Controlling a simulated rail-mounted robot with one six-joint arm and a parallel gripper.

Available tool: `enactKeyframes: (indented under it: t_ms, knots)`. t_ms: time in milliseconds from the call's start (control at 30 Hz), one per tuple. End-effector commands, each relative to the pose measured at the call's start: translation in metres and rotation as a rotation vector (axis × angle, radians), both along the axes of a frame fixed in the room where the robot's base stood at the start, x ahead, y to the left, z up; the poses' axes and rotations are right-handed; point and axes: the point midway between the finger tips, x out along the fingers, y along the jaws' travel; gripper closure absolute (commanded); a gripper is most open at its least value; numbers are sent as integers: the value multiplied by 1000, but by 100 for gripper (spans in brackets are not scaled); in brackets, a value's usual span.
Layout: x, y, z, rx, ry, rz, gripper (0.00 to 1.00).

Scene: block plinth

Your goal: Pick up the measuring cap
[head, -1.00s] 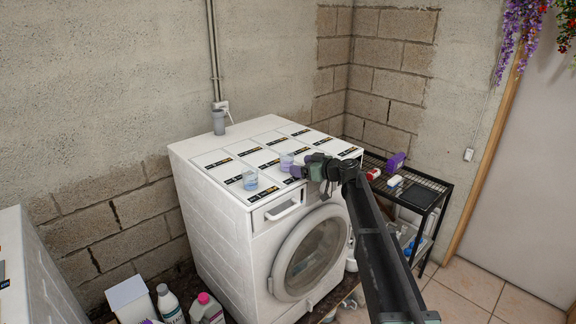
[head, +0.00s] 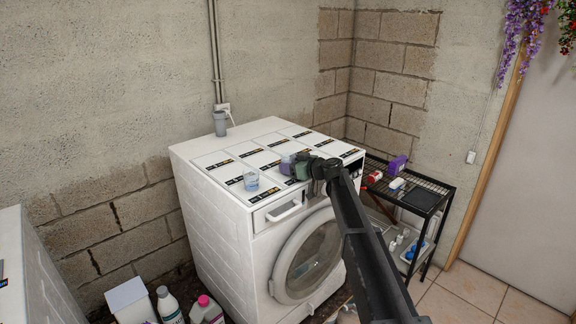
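Labelled white panels cover the machine's top. A grey cup-like piece (head: 220,123) is at the back left corner by the pipe. A black wire rack (head: 428,180) with small items is at right. Bottles (head: 168,305) and a white box (head: 128,298) are on the floor.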

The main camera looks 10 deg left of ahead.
Motion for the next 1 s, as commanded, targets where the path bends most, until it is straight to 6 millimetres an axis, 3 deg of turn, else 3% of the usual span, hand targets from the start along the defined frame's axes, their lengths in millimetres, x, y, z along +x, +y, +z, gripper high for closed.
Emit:
enactKeyframes:
  t_ms: [67, 567, 1000]
  knots:
    - [0, 0, 0, 0, 0, 0, 71]
    - [0, 0, 6, 0, 0, 0, 71]
    - [0, 0, 52, 0, 0, 0, 71]
